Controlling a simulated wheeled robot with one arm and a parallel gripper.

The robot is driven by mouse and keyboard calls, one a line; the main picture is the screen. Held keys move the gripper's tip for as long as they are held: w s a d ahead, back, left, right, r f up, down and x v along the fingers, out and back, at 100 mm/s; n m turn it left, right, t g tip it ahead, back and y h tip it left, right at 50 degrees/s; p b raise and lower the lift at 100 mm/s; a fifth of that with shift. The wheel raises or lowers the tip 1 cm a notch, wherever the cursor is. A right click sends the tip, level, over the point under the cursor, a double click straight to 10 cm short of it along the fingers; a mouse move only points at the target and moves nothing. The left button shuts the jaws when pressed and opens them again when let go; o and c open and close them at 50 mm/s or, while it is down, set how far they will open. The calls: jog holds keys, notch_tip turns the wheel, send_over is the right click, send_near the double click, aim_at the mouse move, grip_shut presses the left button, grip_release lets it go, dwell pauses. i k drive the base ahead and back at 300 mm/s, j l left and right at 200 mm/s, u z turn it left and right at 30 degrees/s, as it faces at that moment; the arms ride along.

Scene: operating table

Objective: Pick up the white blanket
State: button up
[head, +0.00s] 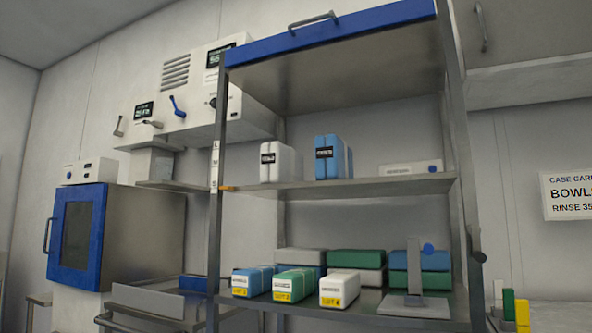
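No thing in the head view can be surely told as the white blanket. White candidates show on the metal shelf rack (340,187). A white pack with a dark label (272,163) stands upright on the middle shelf, left of a blue pack (329,158). A white pack with a yellow label (340,290) lies at the front of the lower shelf. A pale flat pack (300,257) lies behind on a stack, partly hidden. My gripper is not in view.
A blue pack (252,281) and green pack (295,284) lie on the lower shelf's left. A blue-doored cabinet (85,236) is left. The middle shelf's centre-right has free room.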

aim_at(280, 163)
jog(key=i+j+z, duration=0.1)
jog(key=j+z, duration=0.55)
jog(key=z, duration=0.2)
jog(key=j+z, duration=0.45)
jog(key=i+l, duration=0.05)
